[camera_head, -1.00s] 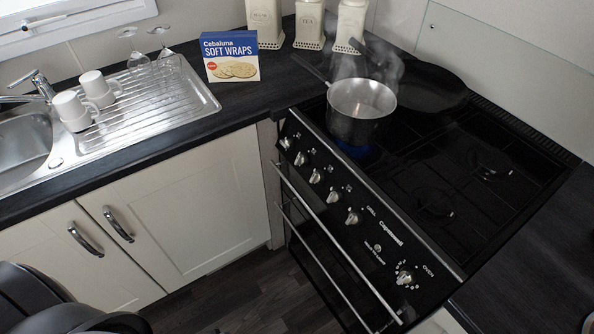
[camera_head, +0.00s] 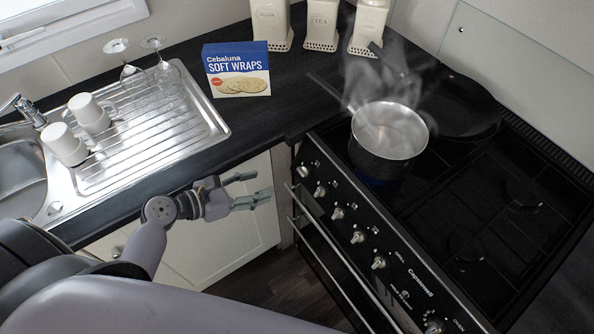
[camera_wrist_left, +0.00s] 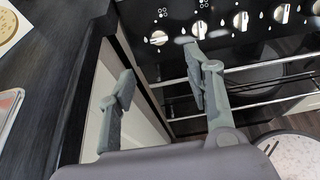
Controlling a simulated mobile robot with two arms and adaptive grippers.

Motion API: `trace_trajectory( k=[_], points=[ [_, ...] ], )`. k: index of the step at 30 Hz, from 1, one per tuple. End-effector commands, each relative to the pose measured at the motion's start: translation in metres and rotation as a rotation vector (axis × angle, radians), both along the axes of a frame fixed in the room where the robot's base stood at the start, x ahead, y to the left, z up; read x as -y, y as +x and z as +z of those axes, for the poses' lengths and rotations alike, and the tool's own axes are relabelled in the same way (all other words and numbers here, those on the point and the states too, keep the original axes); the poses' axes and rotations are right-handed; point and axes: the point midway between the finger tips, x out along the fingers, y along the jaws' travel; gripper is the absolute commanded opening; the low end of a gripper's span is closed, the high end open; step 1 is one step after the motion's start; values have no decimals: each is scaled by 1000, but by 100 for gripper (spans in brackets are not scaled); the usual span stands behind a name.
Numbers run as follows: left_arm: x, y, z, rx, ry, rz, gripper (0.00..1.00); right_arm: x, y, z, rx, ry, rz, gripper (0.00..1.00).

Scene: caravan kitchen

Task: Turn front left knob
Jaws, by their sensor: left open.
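The black cooker's front panel carries a row of several silver knobs. The leftmost knob (camera_head: 303,170) is at the panel's left end, beside the second knob (camera_head: 320,192). Both also show in the left wrist view, the leftmost knob (camera_wrist_left: 158,38) and the second knob (camera_wrist_left: 199,29). I cannot read which knob is marked front left. My left gripper (camera_head: 260,187) is open and empty, left of the knobs and in front of the white cupboard. In the left wrist view its fingers (camera_wrist_left: 160,68) are apart, the right one pointing up near the second knob. No contact is clear.
A steaming pot (camera_head: 390,131) stands on the hob's left burner, with a black pan (camera_head: 457,108) behind it. Silver oven rails (camera_head: 320,248) run below the knobs. A wraps box (camera_head: 236,70) and mugs (camera_head: 89,112) are on the counter and drainer to the left.

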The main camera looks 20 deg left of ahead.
Motion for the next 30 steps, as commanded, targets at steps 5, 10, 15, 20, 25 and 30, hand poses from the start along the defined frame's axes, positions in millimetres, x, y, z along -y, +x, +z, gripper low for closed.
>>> trace_trajectory(
  k=[5, 10, 15, 20, 25, 30],
  points=[
    [24, 31, -13, 3, -3, 0, 47, 1, 2, 6, 3, -1, 0, 40],
    [45, 58, -28, 1, 0, 0, 47, 1, 8, 9, 11, -1, 0, 40],
    [62, 80, -41, 1, 1, 0, 47, 0, 9, 11, 13, 1, -1, 40],
    [72, 92, -48, 0, 1, 0, 47, -2, 9, 11, 14, 3, -2, 40],
    [75, 97, -51, 0, 4, 0, 47, -7, 9, 11, 14, 8, -3, 40],
    [76, 97, -51, 0, 4, 0, 47, -8, 9, 11, 14, 10, -3, 40]
  ],
)
